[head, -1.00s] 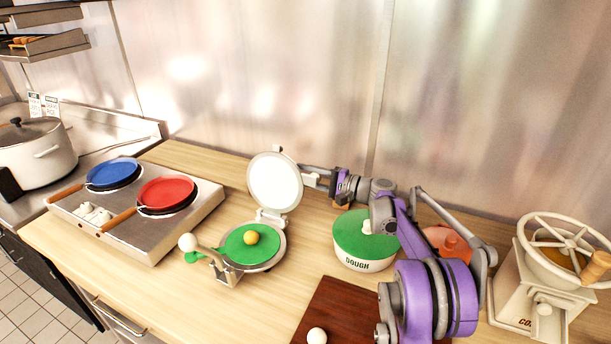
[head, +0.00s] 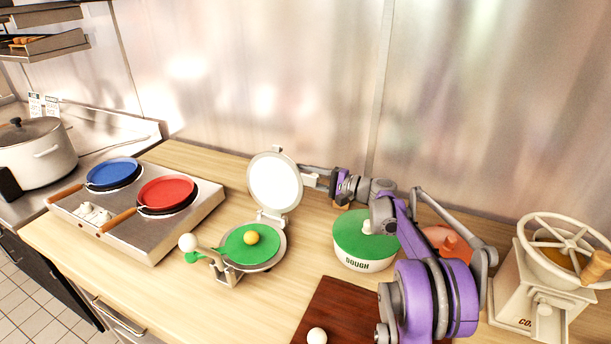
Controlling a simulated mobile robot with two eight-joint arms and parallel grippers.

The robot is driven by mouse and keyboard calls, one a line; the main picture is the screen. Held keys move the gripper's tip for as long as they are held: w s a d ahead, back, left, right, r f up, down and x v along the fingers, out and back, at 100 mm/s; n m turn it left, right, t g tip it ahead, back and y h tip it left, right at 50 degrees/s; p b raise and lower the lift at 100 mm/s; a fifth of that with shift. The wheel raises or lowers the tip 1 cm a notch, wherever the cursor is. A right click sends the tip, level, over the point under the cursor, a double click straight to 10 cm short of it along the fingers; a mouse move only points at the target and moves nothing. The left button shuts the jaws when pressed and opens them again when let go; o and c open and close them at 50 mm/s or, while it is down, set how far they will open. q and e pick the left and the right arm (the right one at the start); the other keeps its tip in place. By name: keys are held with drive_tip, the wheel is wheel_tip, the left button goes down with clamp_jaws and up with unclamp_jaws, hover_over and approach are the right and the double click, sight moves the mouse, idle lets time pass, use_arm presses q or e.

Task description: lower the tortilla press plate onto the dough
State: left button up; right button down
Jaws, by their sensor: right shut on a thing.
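The tortilla press stands on the counter with its round white upper plate (head: 274,182) raised nearly upright. Its lower plate (head: 262,265) lies flat and carries a green sheet (head: 236,254). A yellow dough ball (head: 250,238) rests on the sheet. The press handle with a white knob (head: 187,242) is at the front left of the base. My right gripper (head: 306,177) is at the right edge of the raised plate, shut on it; the fingertips are partly hidden there. My left gripper is out of view.
A griddle with a blue pan (head: 113,172) and a red pan (head: 166,193) stands left. A green-lidded dough container (head: 364,258), a brown board (head: 322,312) with a pale ball (head: 316,337), and a cream grinder (head: 540,290) are right. Bare counter lies in front of the press.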

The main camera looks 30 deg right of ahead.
drive_tip(key=s+a+f+n, duration=0.1)
drive_tip(key=s+a+n, duration=0.2)
drive_tip(key=a+n, duration=0.2)
drive_tip(key=s+a+f+n, duration=0.2)
drive_tip(key=s+a+n, duration=0.2)
drive_tip(key=a+n, duration=0.1)
drive_tip(key=s+a+f+n+p, duration=0.1)
drive_tip(key=s+a+f+n, duration=0.1)
drive_tip(key=s+a+n, duration=0.2)
drive_tip(key=shift+s+a+n, duration=0.25)
drive_tip(key=shift+a+n, duration=0.15)
drive_tip(key=shift+n, duration=0.7)
drive_tip(key=shift+s+a+f+b, duration=0.3)
drive_tip(key=shift+a+f+b, duration=0.05)
drive_tip(key=shift+f, duration=0.35)
